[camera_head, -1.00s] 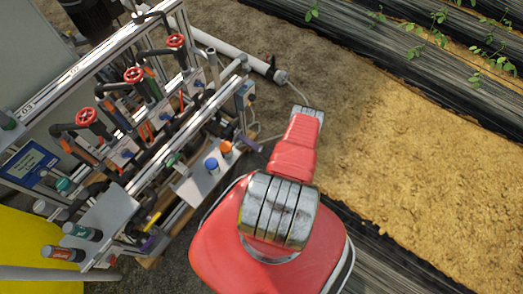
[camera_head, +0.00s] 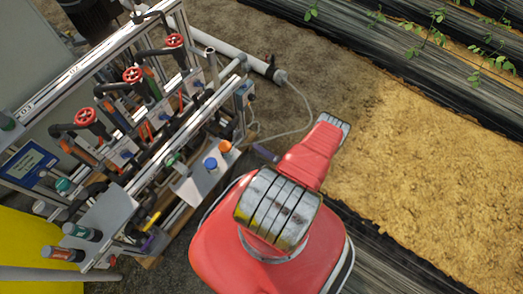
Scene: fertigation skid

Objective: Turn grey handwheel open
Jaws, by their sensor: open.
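I cannot make out a grey handwheel in the head view. The handwheels that show clearly on the skid (camera_head: 60,88) are red: a far one (camera_head: 174,41), a middle one (camera_head: 132,75) and a near one (camera_head: 86,117). They sit in a row on dark pipework along the skid's upper side. My red arm stands at the lower middle and points up and right, away from the skid, over bare soil. No gripper fingers show in this view.
A white pipe (camera_head: 230,53) runs behind the skid, with a thin hose at its end. Blue (camera_head: 211,163) and orange (camera_head: 225,146) caps stand on a grey bracket near my arm. A yellow tank (camera_head: 30,245) is lower left.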

